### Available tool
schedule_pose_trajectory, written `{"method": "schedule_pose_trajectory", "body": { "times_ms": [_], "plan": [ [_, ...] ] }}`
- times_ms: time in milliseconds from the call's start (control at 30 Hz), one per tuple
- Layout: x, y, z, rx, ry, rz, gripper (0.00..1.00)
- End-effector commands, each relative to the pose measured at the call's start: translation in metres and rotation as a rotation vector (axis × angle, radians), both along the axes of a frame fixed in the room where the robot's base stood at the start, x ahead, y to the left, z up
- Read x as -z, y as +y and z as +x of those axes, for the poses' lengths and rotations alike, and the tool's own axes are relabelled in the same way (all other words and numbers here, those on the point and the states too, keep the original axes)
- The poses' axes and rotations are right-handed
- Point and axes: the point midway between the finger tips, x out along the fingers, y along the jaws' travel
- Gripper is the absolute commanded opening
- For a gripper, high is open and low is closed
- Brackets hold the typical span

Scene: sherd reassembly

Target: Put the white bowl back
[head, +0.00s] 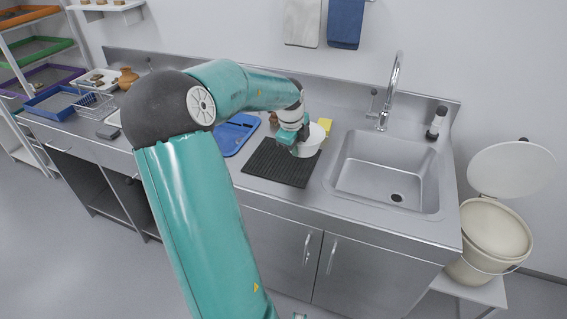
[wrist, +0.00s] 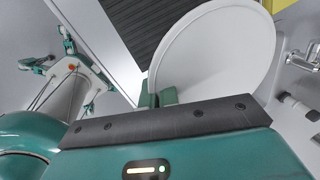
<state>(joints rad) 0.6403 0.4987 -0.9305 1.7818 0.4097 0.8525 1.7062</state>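The white bowl (head: 312,140) is at the upper right corner of the black ridged mat, left of the sink. My gripper (head: 301,136) is at its left side. In the wrist view the bowl (wrist: 222,55) fills the upper middle, and my gripper's green fingers (wrist: 158,98) are close together on its near rim, shut on it. I cannot tell whether the bowl touches the mat or hangs just above it. The black mat (head: 270,167) also shows behind the bowl in the wrist view (wrist: 150,22).
A yellow sponge-like block (head: 325,125) is just behind the bowl. The steel sink (head: 385,178) with a tall faucet (head: 390,90) is to the right. A blue tray (head: 232,137) lies left of the mat.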

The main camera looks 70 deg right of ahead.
Motion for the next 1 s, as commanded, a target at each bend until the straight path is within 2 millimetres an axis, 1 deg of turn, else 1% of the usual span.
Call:
{"method": "schedule_pose_trajectory", "body": {
  "times_ms": [33, 100, 200, 300, 467, 500, 600, 667, 733, 1000],
  "plan": [
    [0.011, -0.004, 0.008, -0.001, 0.003, 0.003, 0.00],
    [0.024, -0.008, 0.017, -0.001, 0.004, 0.003, 0.00],
    [0.039, -0.014, 0.028, 0.000, 0.002, 0.002, 0.00],
    [0.048, -0.017, 0.036, -0.001, 0.001, 0.001, 0.00],
    [0.058, -0.021, 0.043, -0.001, 0.001, 0.000, 0.00],
    [0.062, -0.022, 0.046, -0.002, 0.001, 0.001, 0.00],
    [0.079, -0.022, 0.045, 0.000, 0.001, 0.002, 0.00],
    [0.086, -0.022, 0.045, 0.000, 0.000, 0.001, 0.00],
    [0.090, -0.022, 0.045, -0.001, -0.001, 0.001, 0.00],
    [0.092, -0.022, 0.046, -0.002, 0.000, 0.000, 0.00]
  ]
}}
